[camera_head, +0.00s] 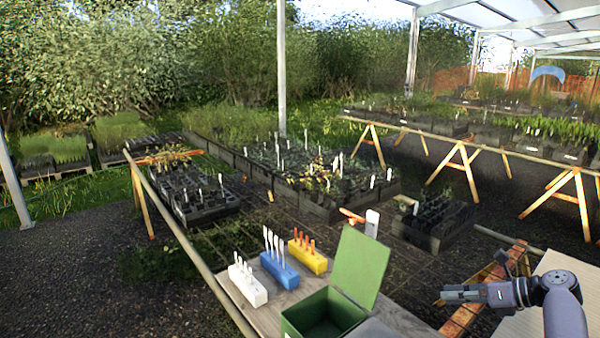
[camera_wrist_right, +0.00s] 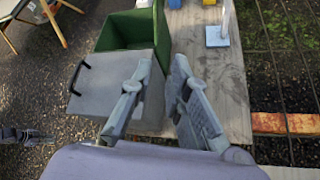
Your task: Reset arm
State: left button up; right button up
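The task line names no object apart from the arm. My right gripper (camera_head: 446,294) is at the lower right in the head view, pointing left, to the right of the green box. In the right wrist view its two fingers (camera_wrist_right: 162,68) stand apart with nothing between them, above the bench and the grey lid beside the green box. The left arm is not in the head view. A small dark part at the left edge of the right wrist view looks like my left gripper (camera_wrist_right: 27,136); its fingers are too small to read.
A green box (camera_head: 310,316) with a raised green lid (camera_head: 360,266) stands on the bench (camera_head: 402,317). A light blue stand (camera_wrist_right: 217,37) is near the bench's right edge. Plant trays lie behind.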

jog(key=s+a+f+n+g+h, duration=0.2)
jog(key=s+a+f+n+h, duration=0.1)
jog(key=s+f+n, duration=0.6)
jog(key=s+a+f+n+g+h, duration=0.2)
jog(key=s+a+f+n+h, duration=0.15)
jog(key=s+f+n, duration=0.4)
jog(key=s+a+n+h, duration=0.1)
jog(key=s+a+n, duration=0.2)
jog(key=s+n, duration=0.4)
jog(key=s+a+r+n+h, duration=0.1)
jog(key=s+a+n, duration=0.3)
jog(key=s, duration=0.5)
jog(key=s+a+n+h, duration=0.1)
jog(key=s+a+n, duration=0.2)
jog(key=s+n, duration=0.45)
notch_tip(320, 180, down, 27)
jog(key=s+m+g+b, duration=0.1)
jog(key=s+m, duration=0.1)
jog(key=s, duration=0.1)
pick_arm(q)
notch_tip(320, 180, down, 3)
jog(key=shift+s+r+b, duration=0.1)
jog(key=shift+r+b, duration=0.1)
jog(key=shift+b, duration=0.6)
pick_arm(e)
jog(key=s+d+f+g, duration=0.1)
jog(key=s+d+f, duration=0.1)
jog(key=s+f, duration=1.4)
jog(key=shift+d+f+n, duration=0.3)
jog(key=shift+f, duration=0.4)
